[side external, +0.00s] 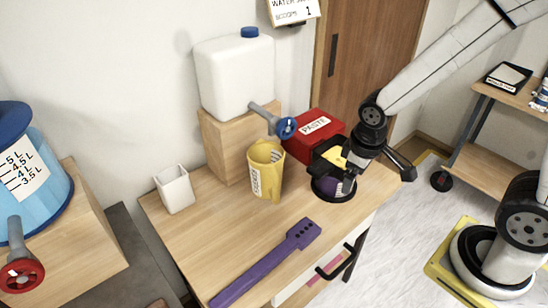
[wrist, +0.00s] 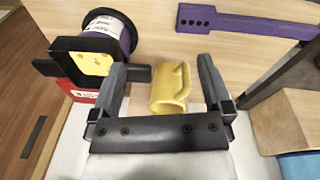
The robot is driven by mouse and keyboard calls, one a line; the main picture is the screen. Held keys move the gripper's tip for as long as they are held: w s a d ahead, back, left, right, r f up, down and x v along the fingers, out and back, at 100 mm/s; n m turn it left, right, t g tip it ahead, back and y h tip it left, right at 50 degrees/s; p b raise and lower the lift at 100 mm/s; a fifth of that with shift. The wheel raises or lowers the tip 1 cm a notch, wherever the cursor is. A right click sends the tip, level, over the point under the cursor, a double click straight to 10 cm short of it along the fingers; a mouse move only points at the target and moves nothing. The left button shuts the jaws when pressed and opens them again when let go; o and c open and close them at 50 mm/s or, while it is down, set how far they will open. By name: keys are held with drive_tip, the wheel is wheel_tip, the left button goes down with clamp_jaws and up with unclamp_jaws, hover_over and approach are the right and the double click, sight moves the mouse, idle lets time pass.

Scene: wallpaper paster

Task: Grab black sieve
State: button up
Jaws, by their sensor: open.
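The black sieve (wrist: 66,47) is a square black frame with a yellow, dotted face and bars out to both sides, at upper left in the wrist view. It overlaps a purple tub (wrist: 122,32) with a white label; whether it rests on the tub is unclear. In the side view the sieve's yellow face (side external: 335,158) shows above the tub, partly hidden by my wrist. My gripper (wrist: 160,68) is open with nothing gripped. Its left finger overlaps the sieve's right bar in the wrist view; I cannot tell if they touch.
A yellow jug (side external: 266,170) stands left of the tub, and a red paste box (side external: 313,128) is behind. A purple stick (side external: 264,265) lies at the table front. A white cup (side external: 174,190) and a white canister (side external: 234,75) on a wooden block stand left.

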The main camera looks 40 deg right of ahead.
drive_tip(key=n, duration=0.1)
drive_tip(key=n+h, duration=1.3)
drive_tip(key=n, duration=0.2)
approach(323, 165)
drive_tip(key=d+f, duration=0.1)
drive_tip(key=shift+x, duration=4.15)
drive_tip(key=shift+r, duration=0.1)
drive_tip(key=c, duration=1.3)
drive_tip(key=shift+r, duration=0.25)
